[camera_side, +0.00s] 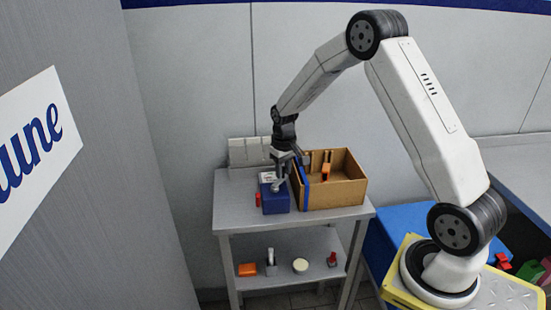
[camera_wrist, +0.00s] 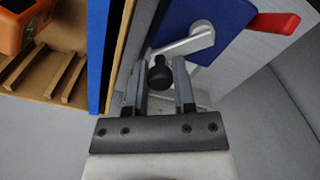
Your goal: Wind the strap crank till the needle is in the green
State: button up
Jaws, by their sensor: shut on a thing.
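A blue box (camera_side: 276,204) with a red tab (camera_side: 258,199) on its left side stands on the small grey table. In the wrist view the blue box (camera_wrist: 228,30) bears a silver crank (camera_wrist: 185,45) with a black knob (camera_wrist: 160,73). The red tab there is a red lever (camera_wrist: 272,24). My gripper (camera_wrist: 160,90) is shut on the black knob, one finger on each side. A blue strap (camera_side: 305,190) runs over the wall of the cardboard box (camera_side: 338,194); it also shows in the wrist view (camera_wrist: 98,50). I cannot make out the needle or a green zone.
The cardboard box stands right beside the blue box and holds an orange thing (camera_side: 325,173) and wooden slats (camera_wrist: 45,72). A pale panel (camera_side: 248,152) stands behind. The lower shelf (camera_side: 290,279) holds several small items. The table's front left (camera_side: 235,215) is clear.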

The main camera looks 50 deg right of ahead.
jog(key=shift+s, duration=0.8)
jog(key=shift+s+a, duration=0.3)
jog(key=shift+s, duration=0.25)
jog(key=shift+s+a, duration=0.15)
jog(key=shift+a, duration=0.05)
